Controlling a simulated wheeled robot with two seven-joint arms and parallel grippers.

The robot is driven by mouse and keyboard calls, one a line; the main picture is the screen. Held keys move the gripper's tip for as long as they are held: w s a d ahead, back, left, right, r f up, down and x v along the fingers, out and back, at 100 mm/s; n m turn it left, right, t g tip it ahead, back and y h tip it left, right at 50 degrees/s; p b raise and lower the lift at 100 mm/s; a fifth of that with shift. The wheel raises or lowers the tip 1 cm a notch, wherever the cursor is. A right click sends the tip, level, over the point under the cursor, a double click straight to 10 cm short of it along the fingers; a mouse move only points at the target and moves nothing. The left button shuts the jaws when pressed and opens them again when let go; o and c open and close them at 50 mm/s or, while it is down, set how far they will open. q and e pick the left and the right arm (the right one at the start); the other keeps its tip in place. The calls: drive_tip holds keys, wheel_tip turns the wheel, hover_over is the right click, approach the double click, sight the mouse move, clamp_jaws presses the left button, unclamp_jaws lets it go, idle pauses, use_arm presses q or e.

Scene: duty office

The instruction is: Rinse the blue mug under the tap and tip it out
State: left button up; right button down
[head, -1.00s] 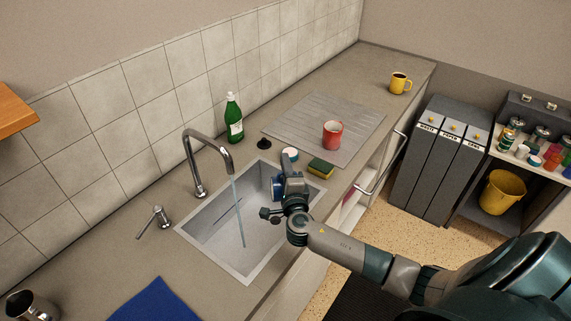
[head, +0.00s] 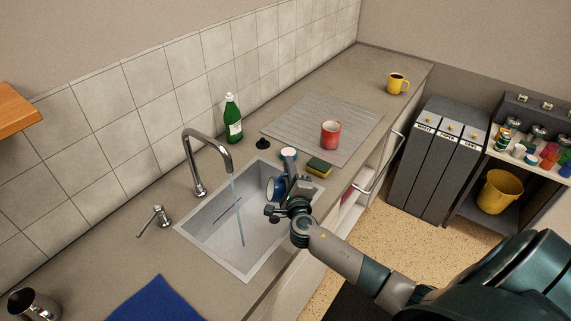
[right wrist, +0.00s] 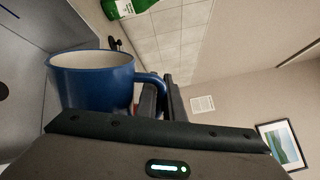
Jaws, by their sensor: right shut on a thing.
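The blue mug (head: 271,188) is over the right part of the sink (head: 214,252), partly hidden by my right gripper (head: 279,200). My right gripper is shut on the mug, at its handle side. In the right wrist view the blue mug (right wrist: 92,82) shows its pale inside and its handle beside the gripper's fingers (right wrist: 160,98). The mug looks tilted in the head view; its exact angle is unclear. The tap (head: 207,142) runs a thin water stream (head: 237,212) into the sink. The mug is right of the stream, apart from it. My left gripper is out of view.
A sponge (head: 319,169) and a small white-topped item (head: 288,154) sit by the sink's far right edge. A green bottle (head: 233,120) stands near the wall. A blue cloth (head: 156,301) lies in front.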

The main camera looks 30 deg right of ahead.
wheel_tip(320, 180, down, 9)
drive_tip(key=m+b, duration=1)
drive_tip(key=m, duration=0.4)
drive_tip(key=shift+d+f+g, duration=0.15)
drive_tip(key=shift+d+g, duration=0.15)
drive_tip(key=shift+d, duration=0.1)
drive_tip(key=shift+s+a, duration=0.1)
drive_tip(key=shift+s, duration=0.05)
